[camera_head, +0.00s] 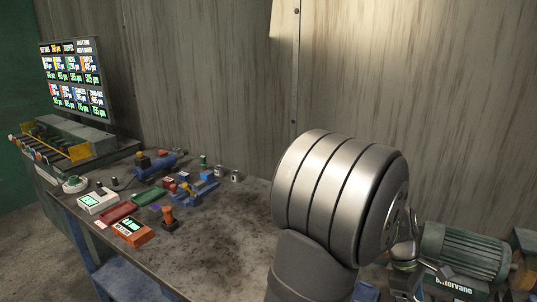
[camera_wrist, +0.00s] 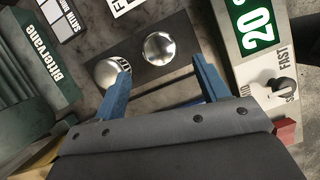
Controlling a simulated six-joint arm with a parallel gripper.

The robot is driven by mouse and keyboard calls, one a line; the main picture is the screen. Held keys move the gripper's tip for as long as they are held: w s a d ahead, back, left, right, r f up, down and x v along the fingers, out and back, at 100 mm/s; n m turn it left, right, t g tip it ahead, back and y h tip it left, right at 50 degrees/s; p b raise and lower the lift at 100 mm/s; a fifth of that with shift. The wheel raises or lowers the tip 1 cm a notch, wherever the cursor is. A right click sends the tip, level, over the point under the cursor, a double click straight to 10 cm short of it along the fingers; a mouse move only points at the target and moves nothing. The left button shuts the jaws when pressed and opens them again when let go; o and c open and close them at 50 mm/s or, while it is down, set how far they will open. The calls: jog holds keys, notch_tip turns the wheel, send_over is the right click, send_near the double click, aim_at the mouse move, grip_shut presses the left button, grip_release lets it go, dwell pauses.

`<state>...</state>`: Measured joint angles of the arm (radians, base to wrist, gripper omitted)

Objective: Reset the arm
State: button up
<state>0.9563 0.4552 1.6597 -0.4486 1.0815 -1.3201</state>
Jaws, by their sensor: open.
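My gripper (camera_wrist: 162,75) shows in the wrist view with two blue fingers spread apart and nothing between them. Beyond the fingertips, a dark plate (camera_wrist: 150,48) carries two shiny round metal pieces, one (camera_wrist: 159,48) between the fingers and one (camera_wrist: 107,72) partly behind the left finger. I cannot tell whether the left finger touches it. In the head view, a large ribbed metal section of my arm fills the right middle and hides part of the bench; my fingers cannot be made out there.
A green motor (camera_head: 465,254) stands at the bench's right; it also shows in the wrist view (camera_wrist: 38,85). A control box (camera_wrist: 262,60) with a knob is at right there. Several small tools and an orange meter (camera_head: 131,231) lie left on the bench (camera_head: 225,235). A wall stands behind.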

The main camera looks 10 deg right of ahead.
jog(key=v, duration=0.6)
jog(key=x, duration=1.2)
jog(key=shift+s+f, duration=0.1)
jog(key=shift+f, duration=0.05)
jog(key=r, duration=0.5)
jog(key=shift+s+r, duration=0.1)
jog(key=shift+s, duration=0.2)
jog(key=s+a+r, duration=0.1)
jog(key=s+r, duration=0.6)
jog(key=s, duration=0.4)
jog(key=w+a+f+n+t+h, duration=0.1)
jog(key=w+a+n+t, duration=0.1)
jog(key=w+n, duration=0.4)
jog(key=w+a+f+n+t+h, duration=0.1)
jog(key=w+a+n+t, duration=0.1)
jog(key=w+a+n, duration=0.2)
jog(key=w+n, duration=0.3)
jog(key=w, duration=0.5)
jog(key=shift+w, duration=0.2)
